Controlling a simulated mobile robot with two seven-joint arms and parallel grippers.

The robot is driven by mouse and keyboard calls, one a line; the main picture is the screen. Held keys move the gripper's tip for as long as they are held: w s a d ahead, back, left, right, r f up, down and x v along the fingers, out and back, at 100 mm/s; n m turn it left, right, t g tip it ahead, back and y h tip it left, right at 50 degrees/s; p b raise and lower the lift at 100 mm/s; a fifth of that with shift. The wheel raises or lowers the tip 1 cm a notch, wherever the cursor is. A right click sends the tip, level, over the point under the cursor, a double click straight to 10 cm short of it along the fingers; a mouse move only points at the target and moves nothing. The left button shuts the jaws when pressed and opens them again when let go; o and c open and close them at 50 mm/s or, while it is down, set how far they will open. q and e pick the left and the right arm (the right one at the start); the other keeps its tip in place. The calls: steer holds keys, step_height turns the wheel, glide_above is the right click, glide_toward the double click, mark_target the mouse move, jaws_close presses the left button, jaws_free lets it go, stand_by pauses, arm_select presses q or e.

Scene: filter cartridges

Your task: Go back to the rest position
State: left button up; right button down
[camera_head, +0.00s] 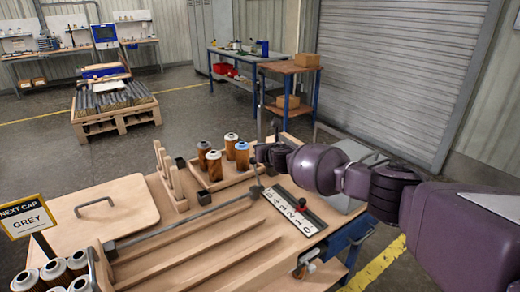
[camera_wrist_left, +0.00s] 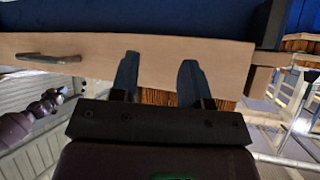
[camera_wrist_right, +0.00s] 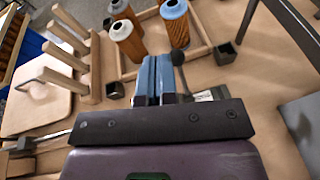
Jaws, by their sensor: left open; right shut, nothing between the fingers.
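My right arm comes in from the right in the head view. Its gripper (camera_head: 262,153) is over the back of the workbench (camera_head: 140,262), beside the tray of cartridges. In the right wrist view the right gripper (camera_wrist_right: 155,65) has its blue fingers together with nothing between them. My left gripper is outside the head view. In the left wrist view the left gripper (camera_wrist_left: 158,70) has its two fingers apart, with nothing held. A wooden panel (camera_wrist_left: 222,58) with a dark handle lies behind those fingers.
Brown filter cartridges (camera_head: 214,166), one blue-capped (camera_head: 242,156), stand in a wooden tray near the right gripper. More cartridges (camera_head: 54,274) stand front left, by the "NEXT CAP GREY" sign (camera_head: 27,216).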

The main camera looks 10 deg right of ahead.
stand_by(0.3)
steer(key=s+a+r+m+y, duration=0.3)
steer(key=a+r+m, duration=0.1)
steer(key=a+m, duration=0.6)
steer(key=s+a+f+m+y, duration=0.1)
steer(key=s+a+f+m, duration=0.1)
steer(key=s+a+m, duration=0.4)
steer(key=s+a+f+m+y, duration=0.1)
steer(key=s+f+m, duration=0.25)
steer(key=s, duration=0.45)
steer(key=s+d+f+m+g+h, duration=0.1)
steer(key=s+d+f+m, duration=0.4)
steer(key=s, duration=0.8)
steer(key=s+d+f+m+g+h, duration=0.1)
steer(key=s+d+f+m+h, duration=0.3)
steer(key=s+d+f, duration=0.5)
steer(key=s+d+f+m+g+h, duration=0.1)
steer(key=s+d+f+m+h, duration=0.2)
steer(key=s, duration=1.4)
steer(key=d+f+m, duration=0.4)
steer(key=d, duration=0.2)
steer(key=shift+s+d+f+m, duration=0.25)
steer(key=shift+s+f+m, duration=0.05)
steer(key=shift+s+m, duration=0.1)
